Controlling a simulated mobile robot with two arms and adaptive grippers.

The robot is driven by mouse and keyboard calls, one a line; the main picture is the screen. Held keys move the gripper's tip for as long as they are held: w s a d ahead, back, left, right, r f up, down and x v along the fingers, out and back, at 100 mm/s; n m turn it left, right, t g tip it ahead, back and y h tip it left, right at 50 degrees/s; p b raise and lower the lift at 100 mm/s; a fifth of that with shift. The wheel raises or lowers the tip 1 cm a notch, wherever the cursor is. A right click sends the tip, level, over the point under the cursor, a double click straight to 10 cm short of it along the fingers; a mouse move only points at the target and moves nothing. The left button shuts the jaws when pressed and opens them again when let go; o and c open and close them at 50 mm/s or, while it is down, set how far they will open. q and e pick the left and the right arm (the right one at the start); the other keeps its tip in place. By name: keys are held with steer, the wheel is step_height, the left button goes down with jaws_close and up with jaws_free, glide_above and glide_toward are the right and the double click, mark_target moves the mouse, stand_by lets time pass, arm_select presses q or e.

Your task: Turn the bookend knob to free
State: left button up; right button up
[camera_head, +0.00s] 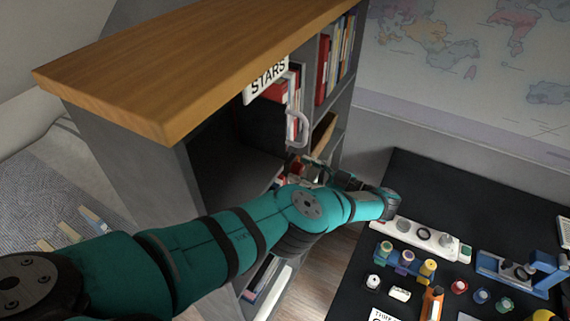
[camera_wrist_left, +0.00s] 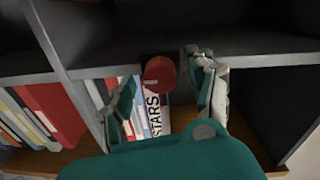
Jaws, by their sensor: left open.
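A round red knob (camera_wrist_left: 158,74), likely the bookend knob, sits in front of a dark plate in the left wrist view. My left gripper (camera_head: 306,168) reaches into the front of the grey bookcase (camera_head: 130,160) in the head view. Its two fingers are spread open on either side of the knob in the wrist view, with visible gaps; I cannot tell whether either touches it. The knob cannot be made out in the head view, where the gripper and arm crowd that spot. Its pointer or marking is not readable. My right gripper is not in view.
Books (camera_wrist_left: 45,110) fill neighbouring compartments. A dark desk (camera_head: 440,185) with several small items lies right.

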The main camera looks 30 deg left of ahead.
arm_select(q)
steer(key=shift+a, duration=0.2)
steer(key=shift+d+r, duration=0.1)
steer(key=shift+d, duration=0.15)
steer(key=shift+c, duration=0.3)
steer(key=shift+a, duration=0.1)
steer(key=c, duration=1.1)
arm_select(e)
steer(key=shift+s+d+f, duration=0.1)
